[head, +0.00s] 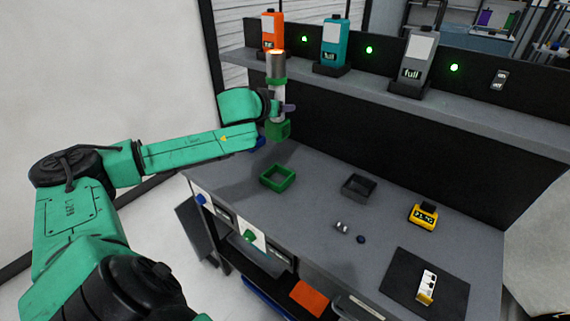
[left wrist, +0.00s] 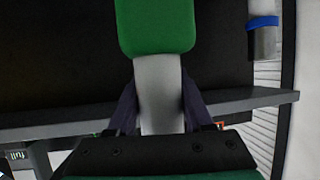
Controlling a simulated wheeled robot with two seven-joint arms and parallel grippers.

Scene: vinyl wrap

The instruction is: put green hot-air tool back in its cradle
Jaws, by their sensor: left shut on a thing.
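The green hot-air tool (head: 278,128) is held upright above the back left of the bench, its metal nozzle up with a glowing tip and its green block end down. My left gripper (head: 281,107) is shut around its pale handle. In the left wrist view the green end (left wrist: 155,25) is at the top, and the fingers of my left gripper (left wrist: 158,108) press both sides of the handle. A green open-topped square cradle (head: 278,178) sits empty on the bench, below and apart from the tool. My right gripper is not in view.
A dark grey square cradle (head: 359,187) and a yellow device (head: 423,216) stand to the right. A dark mat (head: 445,285) holds a small white and yellow item. The shelf (head: 480,118) bears orange, teal and grey devices. A blue-banded thing (left wrist: 263,35) shows in the left wrist view.

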